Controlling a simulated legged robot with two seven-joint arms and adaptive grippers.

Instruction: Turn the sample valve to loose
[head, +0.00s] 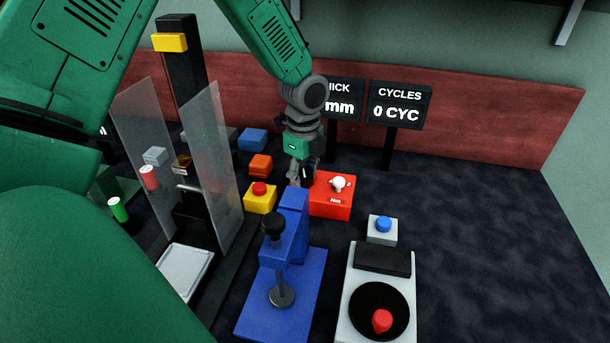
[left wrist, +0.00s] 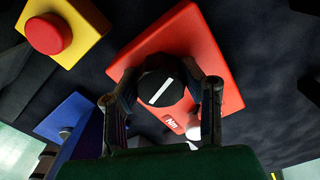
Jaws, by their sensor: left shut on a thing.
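A red box (head: 330,205) labelled "Nm" sits on the dark table, with a white knob (head: 339,183) on its top. In the left wrist view the same red box (left wrist: 185,45) carries a round black knob (left wrist: 158,80) with a white line across its face. The line runs diagonally, up to the right. My left gripper (head: 301,178) comes down at the box's left end. In the left wrist view its two fingers (left wrist: 165,96) stand on either side of the black knob, shut on it. In the head view the gripper hides this knob. My right gripper is not seen.
A yellow box with a red button (head: 260,189) stands left of the gripper. A blue press-like stand (head: 290,275) is in front. A grey device with a black disc (head: 378,305) stands front right. Clear panels (head: 210,150) rise at left. The table's right side is free.

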